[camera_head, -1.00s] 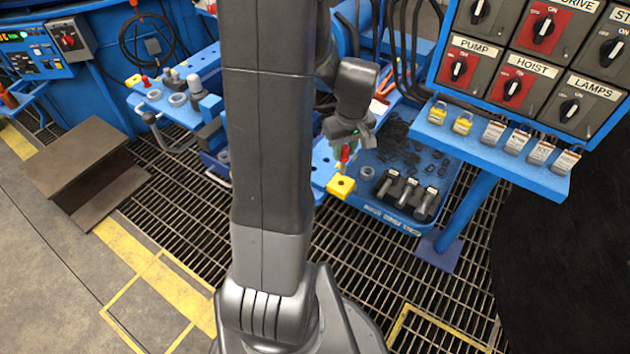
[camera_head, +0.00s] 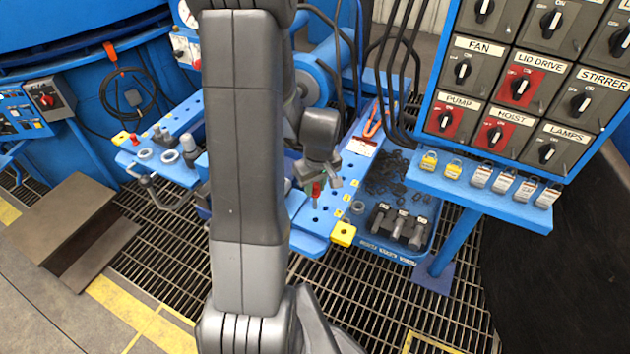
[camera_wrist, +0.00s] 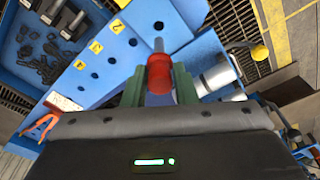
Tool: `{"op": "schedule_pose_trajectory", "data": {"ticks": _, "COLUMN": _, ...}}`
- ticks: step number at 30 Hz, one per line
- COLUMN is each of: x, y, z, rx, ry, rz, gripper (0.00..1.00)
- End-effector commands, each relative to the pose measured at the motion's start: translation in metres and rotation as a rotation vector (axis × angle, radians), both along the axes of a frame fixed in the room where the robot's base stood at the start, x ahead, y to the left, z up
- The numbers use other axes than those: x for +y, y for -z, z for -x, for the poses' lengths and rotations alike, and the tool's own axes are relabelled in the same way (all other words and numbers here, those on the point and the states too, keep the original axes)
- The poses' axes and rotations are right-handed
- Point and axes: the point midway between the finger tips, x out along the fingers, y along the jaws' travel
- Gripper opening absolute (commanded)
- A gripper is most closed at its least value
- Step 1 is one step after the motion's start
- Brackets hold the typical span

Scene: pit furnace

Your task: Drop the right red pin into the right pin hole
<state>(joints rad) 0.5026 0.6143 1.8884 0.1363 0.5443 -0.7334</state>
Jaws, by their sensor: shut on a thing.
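The right red pin (camera_head: 316,190) hangs from my gripper (camera_head: 317,180), over the blue plate with the round holes (camera_head: 325,215). In the wrist view the red pin (camera_wrist: 159,75) sits between the two green fingers (camera_wrist: 159,88), with its grey tip pointing away from the wrist. A yellow block (camera_head: 343,234) with a dark hole in its top is at the plate's front right corner, to the right and nearer than the pin. I cannot tell which plate hole is the right pin hole.
A blue tray (camera_head: 385,250) with grey tools and black links lies right of the plate. A padlock shelf (camera_head: 485,190) and switch panel stand further right. Orange-handled pliers (camera_head: 373,122) and black hoses are behind. The left bench (camera_head: 165,165) holds grey rings.

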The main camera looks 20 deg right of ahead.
Motion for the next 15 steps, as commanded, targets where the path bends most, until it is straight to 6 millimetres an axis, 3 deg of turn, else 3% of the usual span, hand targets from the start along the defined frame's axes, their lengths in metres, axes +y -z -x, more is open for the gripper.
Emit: {"op": "schedule_pose_trajectory", "data": {"ticks": 15, "x": 0.0, "y": 0.03, "z": 0.0, "rx": 0.001, "ry": 0.0, "rz": 0.0, "gripper": 0.0}}
